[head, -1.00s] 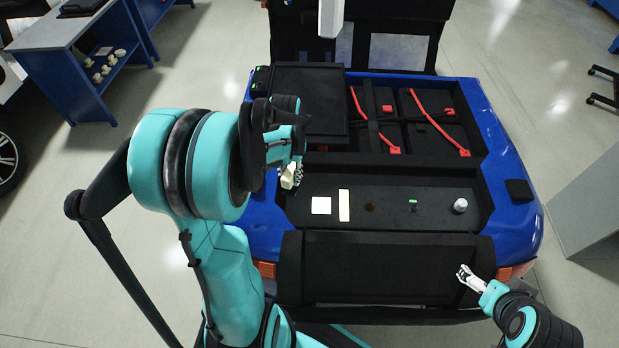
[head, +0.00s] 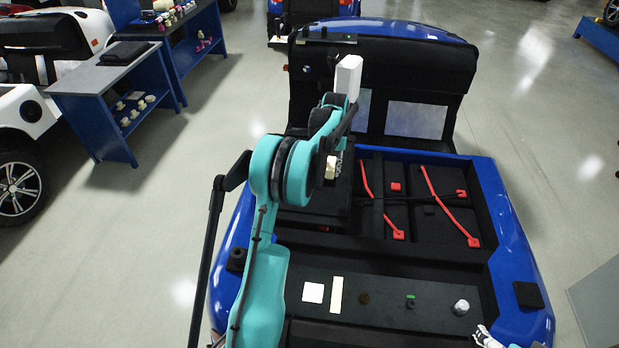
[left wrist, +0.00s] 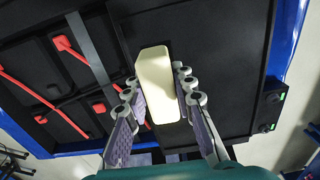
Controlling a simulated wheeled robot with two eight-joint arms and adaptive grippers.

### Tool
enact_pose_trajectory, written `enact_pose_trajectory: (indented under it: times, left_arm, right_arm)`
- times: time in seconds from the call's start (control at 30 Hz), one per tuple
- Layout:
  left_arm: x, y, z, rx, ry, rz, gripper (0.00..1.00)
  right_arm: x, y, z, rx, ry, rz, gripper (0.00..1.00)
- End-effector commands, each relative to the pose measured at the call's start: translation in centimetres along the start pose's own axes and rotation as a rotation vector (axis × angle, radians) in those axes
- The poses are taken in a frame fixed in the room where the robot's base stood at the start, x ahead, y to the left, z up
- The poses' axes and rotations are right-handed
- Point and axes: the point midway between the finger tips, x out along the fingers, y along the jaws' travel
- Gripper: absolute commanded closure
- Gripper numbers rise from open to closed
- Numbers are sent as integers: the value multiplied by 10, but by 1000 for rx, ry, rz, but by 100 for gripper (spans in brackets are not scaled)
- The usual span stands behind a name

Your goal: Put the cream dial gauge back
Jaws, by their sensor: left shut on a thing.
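The cream dial gauge (left wrist: 155,85) is a cream, rounded block between the two fingers of my left gripper (left wrist: 157,90) in the left wrist view. The gripper is shut on it. In the head view the cream gauge (head: 331,168) shows just below my left gripper (head: 337,160), above the black panel at the left of the vehicle's open bay. Its dial face cannot be made out. My right gripper (head: 485,338) is partly cut off at the bottom edge in the head view, near the vehicle's rear right corner; its jaws are unclear.
A black ledge holds a white square (head: 313,292), a cream strip (head: 336,295), a green-topped piece (head: 410,301) and a white cylinder (head: 461,307). Red cables (head: 450,205) cross the bay. A blue bench (head: 107,85) with small cream items stands at the left.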

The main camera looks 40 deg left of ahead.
Motion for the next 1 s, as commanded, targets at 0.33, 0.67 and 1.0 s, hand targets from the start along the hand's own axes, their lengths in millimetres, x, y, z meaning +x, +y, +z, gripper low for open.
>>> enact_pose_trajectory:
  times: [0.33,0.67,1.0]
  left_arm:
    - [29,-37,-29,-21,0,0,100]
    - [66,-94,-55,-17,0,0,100]
    - [97,-101,-58,-14,0,0,100]
  right_arm:
    - [5,0,4,0,0,0,10]
    - [13,0,10,0,0,0,10]
    - [20,0,14,0,0,0,10]
